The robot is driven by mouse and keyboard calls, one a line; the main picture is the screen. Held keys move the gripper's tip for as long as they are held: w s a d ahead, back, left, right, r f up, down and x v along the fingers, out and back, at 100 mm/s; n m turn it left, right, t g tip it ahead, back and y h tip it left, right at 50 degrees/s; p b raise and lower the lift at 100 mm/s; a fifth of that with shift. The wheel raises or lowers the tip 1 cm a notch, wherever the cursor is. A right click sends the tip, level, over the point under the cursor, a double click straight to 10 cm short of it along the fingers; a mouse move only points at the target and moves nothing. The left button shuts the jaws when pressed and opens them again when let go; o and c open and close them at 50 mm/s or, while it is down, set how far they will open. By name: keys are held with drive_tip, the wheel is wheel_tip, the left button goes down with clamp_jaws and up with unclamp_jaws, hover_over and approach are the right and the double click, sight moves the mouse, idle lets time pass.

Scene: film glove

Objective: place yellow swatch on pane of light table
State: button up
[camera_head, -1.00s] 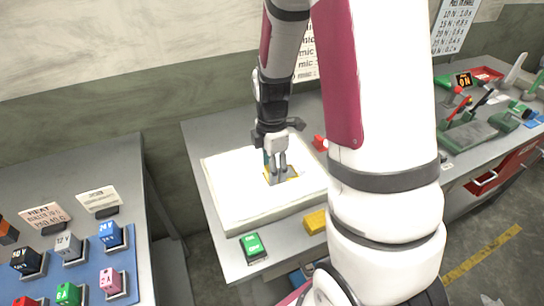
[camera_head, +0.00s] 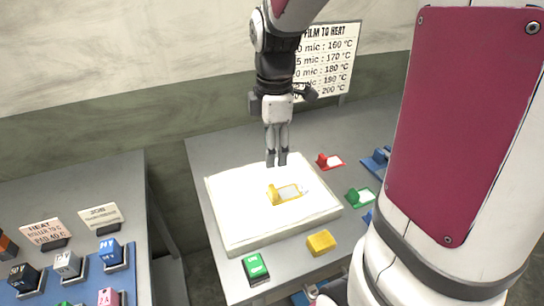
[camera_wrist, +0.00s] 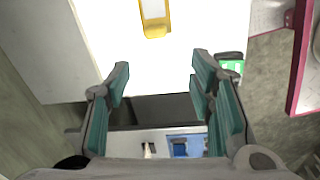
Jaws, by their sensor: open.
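The yellow swatch (camera_head: 285,193), a yellow frame with a raised tab and a pale window, lies flat on the bright white pane of the light table (camera_head: 236,205). It also shows at the top of the wrist view (camera_wrist: 155,20). My gripper (camera_head: 277,160) is above the pane, a little behind and above the swatch, apart from it. In the wrist view its two fingers (camera_wrist: 160,85) are spread with nothing between them.
A red swatch (camera_head: 329,161) and a green swatch (camera_head: 360,196) lie right of the light table. A blue rack (camera_head: 88,270) of labelled blocks stands on the left bench.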

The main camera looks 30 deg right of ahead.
drive_tip(key=s+a+r+m+t, duration=0.4)
drive_tip(key=s+a+r+m, duration=0.5)
drive_tip(key=s+m, duration=0.4)
drive_tip(key=shift+s+a+r+m+t, duration=0.25)
drive_tip(key=shift+s+a+m+t, duration=0.05)
drive_tip(key=shift+a+m+t, duration=0.1)
